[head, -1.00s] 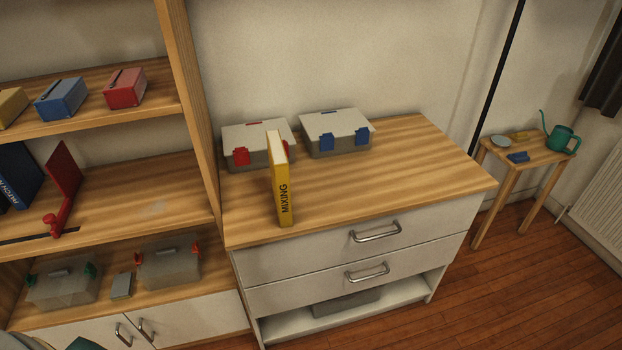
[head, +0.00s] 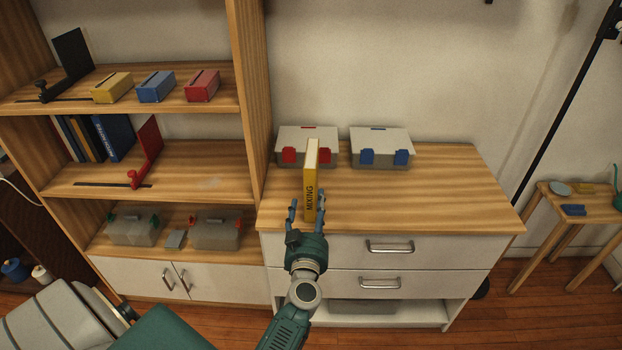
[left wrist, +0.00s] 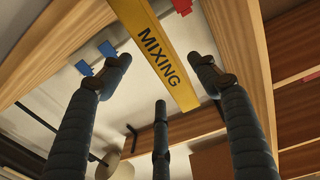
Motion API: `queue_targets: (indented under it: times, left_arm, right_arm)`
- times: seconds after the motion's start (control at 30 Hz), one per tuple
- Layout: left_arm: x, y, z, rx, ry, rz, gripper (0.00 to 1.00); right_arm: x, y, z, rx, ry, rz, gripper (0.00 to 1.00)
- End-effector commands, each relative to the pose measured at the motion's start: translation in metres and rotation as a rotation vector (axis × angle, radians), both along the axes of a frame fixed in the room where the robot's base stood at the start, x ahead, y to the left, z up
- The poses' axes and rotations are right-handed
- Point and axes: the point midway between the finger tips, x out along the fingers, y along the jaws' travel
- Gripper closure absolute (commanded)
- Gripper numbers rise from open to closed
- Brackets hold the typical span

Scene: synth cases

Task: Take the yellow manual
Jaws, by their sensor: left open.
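The yellow manual (head: 311,178) stands upright on the wooden top of the drawer unit, its spine marked MIXING facing me. My left gripper (head: 306,206) is open at the front of the drawer top, with one finger on each side of the manual's lower spine. In the left wrist view the manual (left wrist: 158,48) runs between the spread fingers of my left gripper (left wrist: 162,64); no finger is clearly closed on it. My right gripper is in neither view.
Behind the manual sit a grey case with red latches (head: 307,146) and one with blue latches (head: 381,148). A shelf unit (head: 250,100) stands close on the left. The drawer top (head: 440,205) is clear to the right.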

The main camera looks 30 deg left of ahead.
Motion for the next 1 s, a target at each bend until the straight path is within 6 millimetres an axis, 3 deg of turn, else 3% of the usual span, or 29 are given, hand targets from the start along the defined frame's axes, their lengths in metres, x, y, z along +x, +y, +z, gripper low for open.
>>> queue_targets:
  times: [0.1, 0.3, 0.7, 1.0]
  left_arm:
    - [0.019, 0.011, -0.002, 0.0, -0.002, -0.001, 0.39]
    - [0.037, 0.02, -0.001, 0.0, 0.0, -0.003, 0.39]
    - [0.078, 0.045, 0.003, 0.0, 0.0, -0.004, 0.39]
    - [0.081, 0.047, 0.005, 0.0, 0.002, -0.005, 0.39]
  right_arm:
    - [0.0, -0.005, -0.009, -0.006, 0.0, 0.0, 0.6]
    - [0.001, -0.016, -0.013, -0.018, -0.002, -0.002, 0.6]
    - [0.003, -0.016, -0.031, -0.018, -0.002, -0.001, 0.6]
    - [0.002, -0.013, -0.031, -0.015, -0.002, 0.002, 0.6]
